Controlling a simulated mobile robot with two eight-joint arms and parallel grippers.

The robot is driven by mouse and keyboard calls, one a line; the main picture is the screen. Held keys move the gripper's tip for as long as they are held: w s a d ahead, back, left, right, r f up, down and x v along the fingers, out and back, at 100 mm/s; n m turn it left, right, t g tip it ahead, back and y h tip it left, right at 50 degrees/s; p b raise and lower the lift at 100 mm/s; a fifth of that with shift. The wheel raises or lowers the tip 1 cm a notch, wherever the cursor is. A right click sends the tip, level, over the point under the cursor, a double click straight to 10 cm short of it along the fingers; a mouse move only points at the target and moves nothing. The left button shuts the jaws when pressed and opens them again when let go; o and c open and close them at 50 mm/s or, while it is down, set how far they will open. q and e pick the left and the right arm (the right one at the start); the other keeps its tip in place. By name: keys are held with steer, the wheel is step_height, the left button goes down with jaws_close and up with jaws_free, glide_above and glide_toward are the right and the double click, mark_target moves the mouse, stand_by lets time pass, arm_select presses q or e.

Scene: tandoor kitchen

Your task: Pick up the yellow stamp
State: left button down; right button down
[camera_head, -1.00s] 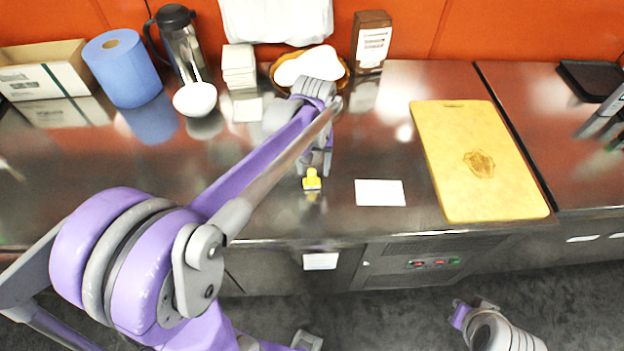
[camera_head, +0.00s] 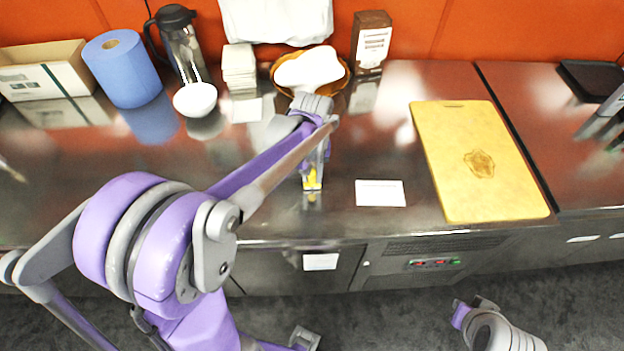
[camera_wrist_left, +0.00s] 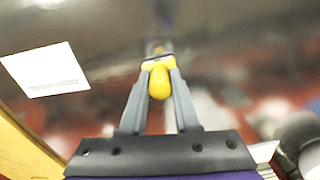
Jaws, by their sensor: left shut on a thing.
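The yellow stamp (camera_head: 311,179) is at the front part of the steel counter, partly hidden by my gripper in the head view. In the left wrist view the yellow stamp (camera_wrist_left: 159,82) sits between the two grey fingers, with its rounded handle toward the camera. My left gripper (camera_head: 313,174) points down over it and is shut on its handle. In the wrist view the left gripper's fingertips (camera_wrist_left: 158,66) touch the stamp on both sides. I cannot tell whether the stamp's base still touches the counter. My right gripper (camera_head: 474,306) is low at the bottom right, off the counter.
A white card (camera_head: 380,193) lies right of the stamp, and a yellow cutting board (camera_head: 470,150) farther right. Behind stand a basket (camera_head: 343,80), a white bowl (camera_head: 195,99), a blue roll (camera_head: 122,68) and a brown box (camera_head: 371,42). The counter left of the stamp is clear.

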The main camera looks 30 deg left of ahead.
mark_target(313, 172)
arm_select(q)
step_height(313, 172, up, 10)
steer(key=shift+p, duration=0.3)
stand_by(0.4)
steer(key=c, duration=1.3)
jaws_free()
jaws_close()
steer(key=shift+o, duration=0.2)
jaws_free()
jaws_close()
steer(key=shift+d+f, duration=0.1)
